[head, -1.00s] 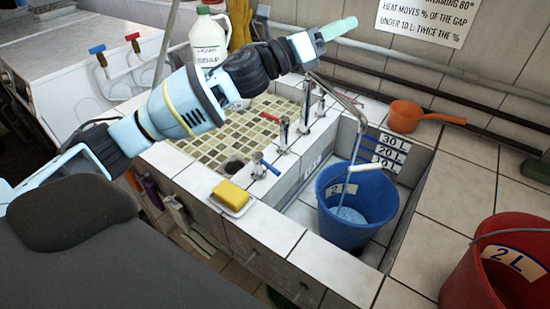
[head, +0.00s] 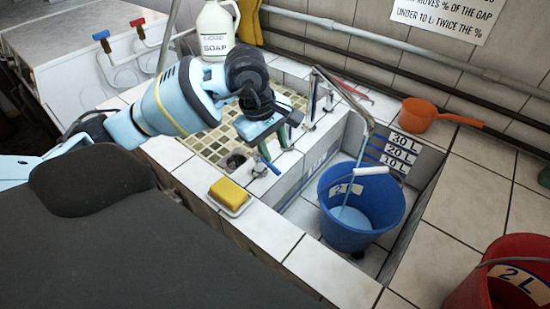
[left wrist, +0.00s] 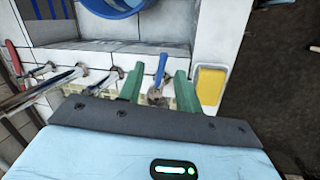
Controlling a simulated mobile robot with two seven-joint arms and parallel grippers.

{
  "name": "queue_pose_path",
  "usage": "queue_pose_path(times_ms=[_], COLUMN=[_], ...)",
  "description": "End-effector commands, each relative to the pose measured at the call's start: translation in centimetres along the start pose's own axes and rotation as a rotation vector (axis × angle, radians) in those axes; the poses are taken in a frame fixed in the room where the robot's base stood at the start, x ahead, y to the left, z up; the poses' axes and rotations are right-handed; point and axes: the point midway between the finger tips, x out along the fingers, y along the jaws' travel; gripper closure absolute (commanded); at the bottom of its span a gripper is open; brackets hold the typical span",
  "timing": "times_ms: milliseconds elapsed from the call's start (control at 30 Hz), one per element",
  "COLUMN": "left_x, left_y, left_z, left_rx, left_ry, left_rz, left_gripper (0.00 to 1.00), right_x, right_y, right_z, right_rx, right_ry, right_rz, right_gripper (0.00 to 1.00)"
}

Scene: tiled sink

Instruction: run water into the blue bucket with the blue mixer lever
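The blue bucket (head: 395,205) stands upright in the sunken sink bay, with pale water (head: 350,217) at its bottom. A thin stream falls into it from the long metal spout (head: 345,98). The blue mixer lever (head: 264,156) sits on a tap at the basin's near edge. My left gripper (head: 280,131) is just above and behind that tap in the head view. In the left wrist view its green fingers (left wrist: 157,88) are open, with the blue lever (left wrist: 161,66) between their tips; contact cannot be told. My right gripper is out of view.
A yellow sponge (head: 229,192) lies on a white dish beside the lever. Other taps (head: 312,108) stand close behind my gripper. A soap jug (head: 215,32), an orange scoop (head: 420,115) and a red bucket (head: 500,280) stand around the sink.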

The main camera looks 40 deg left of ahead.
Motion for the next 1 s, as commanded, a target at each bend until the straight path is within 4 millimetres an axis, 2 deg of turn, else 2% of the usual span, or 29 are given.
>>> queue_pose_path(times_ms=[133,367,467,800,1000], left_x=[-0.1,0.1,1.0,5.9,7.4], left_y=[-0.8,-0.9,-0.9,-1.1,-1.1], left_z=[-1.6,-1.7,-1.8,-2.2,-2.4], left_rx=[-0.010,-0.012,-0.013,-0.012,-0.012], left_ry=[0.090,0.097,0.096,0.095,0.096], left_rz=[-0.028,-0.032,-0.033,-0.033,-0.031], left_gripper=[0.66,0.66,0.66,0.66,0.66], right_x=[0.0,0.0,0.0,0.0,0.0], right_y=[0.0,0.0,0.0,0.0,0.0], right_z=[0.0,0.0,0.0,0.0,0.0], right_rx=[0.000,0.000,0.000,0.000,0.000], right_ry=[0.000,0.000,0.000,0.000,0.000], right_rz=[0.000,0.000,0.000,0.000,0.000], right_gripper=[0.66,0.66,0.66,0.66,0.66])
